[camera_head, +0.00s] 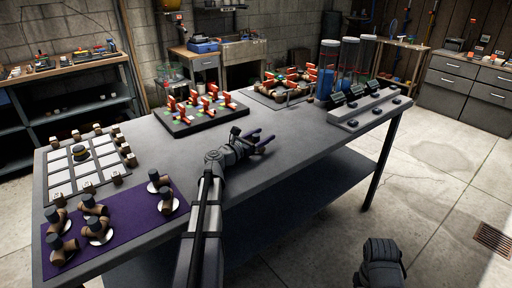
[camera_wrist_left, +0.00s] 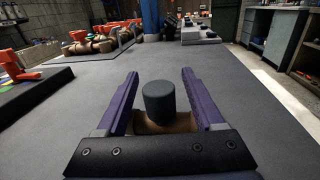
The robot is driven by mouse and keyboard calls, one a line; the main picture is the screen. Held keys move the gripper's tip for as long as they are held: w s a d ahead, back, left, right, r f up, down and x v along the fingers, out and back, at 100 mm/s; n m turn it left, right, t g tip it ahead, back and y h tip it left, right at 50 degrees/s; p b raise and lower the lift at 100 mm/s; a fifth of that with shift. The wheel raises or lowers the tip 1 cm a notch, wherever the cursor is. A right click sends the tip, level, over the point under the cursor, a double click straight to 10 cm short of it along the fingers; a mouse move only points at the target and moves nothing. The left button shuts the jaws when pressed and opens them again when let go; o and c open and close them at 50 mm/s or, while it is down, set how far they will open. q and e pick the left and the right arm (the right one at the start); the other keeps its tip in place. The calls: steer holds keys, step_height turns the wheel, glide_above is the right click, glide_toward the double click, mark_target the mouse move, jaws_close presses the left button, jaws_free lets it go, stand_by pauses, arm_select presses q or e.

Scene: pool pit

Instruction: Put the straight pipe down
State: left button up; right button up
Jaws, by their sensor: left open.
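My left gripper (camera_head: 262,137) is over the middle of the grey table in the head view, its purple fingers pointing right. In the left wrist view the gripper (camera_wrist_left: 160,76) is open, one finger on each side of a pipe piece (camera_wrist_left: 159,101). The piece shows a dark grey round end and a brown part below it, partly hidden by the gripper's palm. It looks to be at the tabletop between the fingers, with gaps beside the dark end. I cannot tell its full shape. My right gripper's fingers do not show.
A purple mat (camera_head: 131,232) at the table's front left holds several brown pipe pieces. A white-squared board (camera_head: 88,178) lies behind it. A black board (camera_head: 181,126) with red pieces stands left of the gripper. A grey rack (camera_head: 369,113) is at the right. The table's front middle is clear.

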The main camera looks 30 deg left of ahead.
arm_select(q)
jaws_close()
stand_by(0.4)
